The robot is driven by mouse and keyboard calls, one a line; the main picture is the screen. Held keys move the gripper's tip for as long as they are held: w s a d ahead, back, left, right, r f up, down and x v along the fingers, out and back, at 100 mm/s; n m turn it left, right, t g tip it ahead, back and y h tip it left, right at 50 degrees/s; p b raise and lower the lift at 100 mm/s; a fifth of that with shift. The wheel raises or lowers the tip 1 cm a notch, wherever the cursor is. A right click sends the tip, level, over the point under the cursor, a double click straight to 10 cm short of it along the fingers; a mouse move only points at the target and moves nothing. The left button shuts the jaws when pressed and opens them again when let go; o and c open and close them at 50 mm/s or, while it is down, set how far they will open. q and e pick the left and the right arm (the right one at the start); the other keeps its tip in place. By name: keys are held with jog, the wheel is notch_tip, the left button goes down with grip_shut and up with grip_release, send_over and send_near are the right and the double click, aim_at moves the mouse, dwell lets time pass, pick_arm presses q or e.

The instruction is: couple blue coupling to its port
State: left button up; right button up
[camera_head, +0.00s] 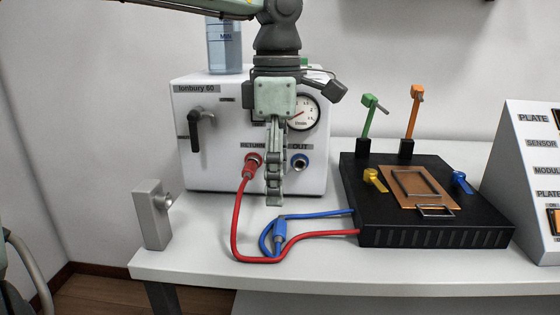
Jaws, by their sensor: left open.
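The blue coupling (280,229) lies on the white table at the end of a blue hose that runs to the black block. The blue-ringed port (300,161) under the label OUT on the white Ionbury 60 unit (220,145) is empty. A red coupling (253,165) sits in the RETURN port with its red hose hanging down. My left gripper (273,199) hangs pointing down in front of the unit, between the two ports and above the blue coupling. It is open and apart from the coupling. My right gripper is not in view.
The black block (430,240) carries a copper plate (398,186), a green lever (369,115), an orange lever (412,110) and yellow and blue clamps. A grey post (152,215) stands left. A labelled panel (530,170) stands right. The red hose loops near the coupling.

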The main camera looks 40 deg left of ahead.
aim_at(278, 222)
pick_arm(q)
jog(key=shift+w+f, duration=0.1)
jog(key=shift+f, duration=0.4)
notch_tip(278, 222, down, 5)
jog(key=shift+f, duration=0.85)
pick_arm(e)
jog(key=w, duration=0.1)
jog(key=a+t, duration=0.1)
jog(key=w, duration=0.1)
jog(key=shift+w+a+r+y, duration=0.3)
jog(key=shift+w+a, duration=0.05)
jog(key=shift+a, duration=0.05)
pick_arm(q)
jog(key=c, duration=1.2)
jog(key=o, duration=1.2)
